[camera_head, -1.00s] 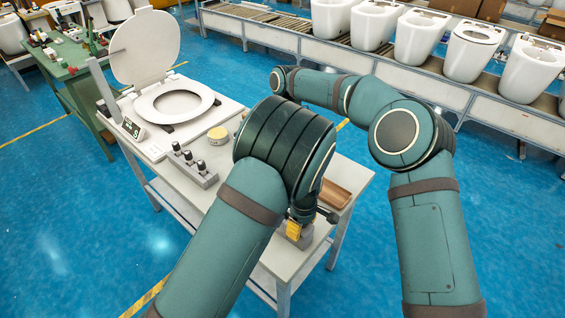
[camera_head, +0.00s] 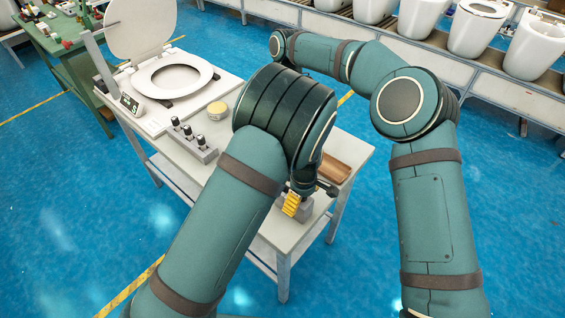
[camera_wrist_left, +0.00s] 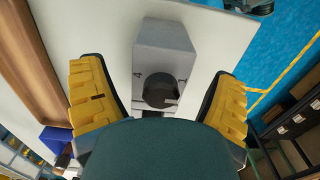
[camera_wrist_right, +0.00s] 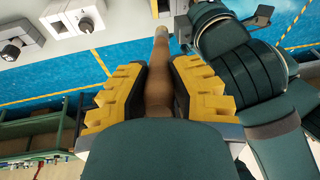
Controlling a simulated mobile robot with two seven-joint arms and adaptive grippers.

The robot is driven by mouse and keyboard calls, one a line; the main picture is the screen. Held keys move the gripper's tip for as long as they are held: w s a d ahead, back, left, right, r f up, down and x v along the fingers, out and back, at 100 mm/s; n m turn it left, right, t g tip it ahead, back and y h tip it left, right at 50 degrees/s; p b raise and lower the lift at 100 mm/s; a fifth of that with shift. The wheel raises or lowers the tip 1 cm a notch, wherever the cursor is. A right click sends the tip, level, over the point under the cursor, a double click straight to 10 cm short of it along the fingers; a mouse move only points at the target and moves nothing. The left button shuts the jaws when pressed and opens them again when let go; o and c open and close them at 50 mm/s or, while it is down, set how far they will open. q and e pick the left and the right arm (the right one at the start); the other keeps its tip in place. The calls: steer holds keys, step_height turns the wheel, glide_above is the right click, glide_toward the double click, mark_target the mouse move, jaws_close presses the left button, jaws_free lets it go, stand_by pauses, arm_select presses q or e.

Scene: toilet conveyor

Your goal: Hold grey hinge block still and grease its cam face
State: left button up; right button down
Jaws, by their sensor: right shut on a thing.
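In the head view my left gripper (camera_head: 292,203) points down at the block. My right gripper (camera_wrist_right: 158,85) is shut on a brown stick-like handle (camera_wrist_right: 158,72).
A brown tray (camera_head: 333,169) lies behind the block. A row of black-knobbed grey fittings (camera_head: 193,142), a round yellowish tin (camera_head: 218,110) and a toilet seat (camera_head: 150,86) stand on the bench. A green table (camera_head: 62,58) is at far left, a toilet conveyor (camera_head: 480,77) behind.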

arm_select(q)
steer(key=shift+r, duration=0.1)
step_height(320, 180, up, 12)
steer(key=shift+f, duration=0.1)
stand_by(0.5)
